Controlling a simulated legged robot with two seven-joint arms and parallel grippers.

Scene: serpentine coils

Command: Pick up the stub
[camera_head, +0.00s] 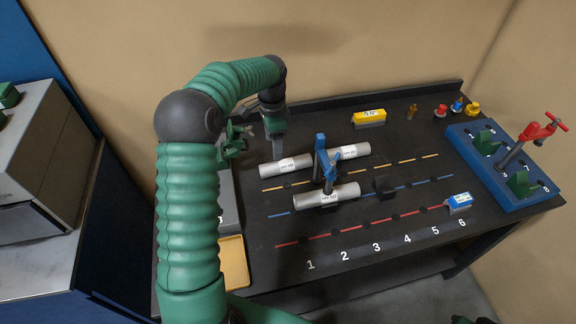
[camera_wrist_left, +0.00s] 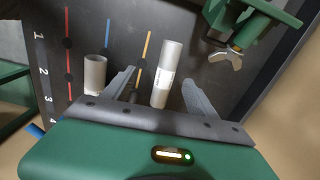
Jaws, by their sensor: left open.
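Pale grey labelled pipe pieces lie on the dark bench: one at the left (camera_head: 272,171), one behind (camera_head: 350,150) and one in front (camera_head: 312,200). I cannot tell which one is the stub. My left gripper (camera_head: 272,128) hangs above the bench near the left piece. In the left wrist view its fingers (camera_wrist_left: 155,92) are spread, with a pale labelled pipe piece (camera_wrist_left: 166,70) in the gap between them, beyond the palm. I cannot tell whether they touch it. A shorter-looking pipe end (camera_wrist_left: 95,72) shows left of the fingers. My right gripper is not in view.
A blue clamp (camera_head: 321,160) stands between the pipe pieces. A green clamp with a wing nut (camera_wrist_left: 240,30) is close right of the fingers. A yellow tray (camera_head: 234,262) is at front left.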

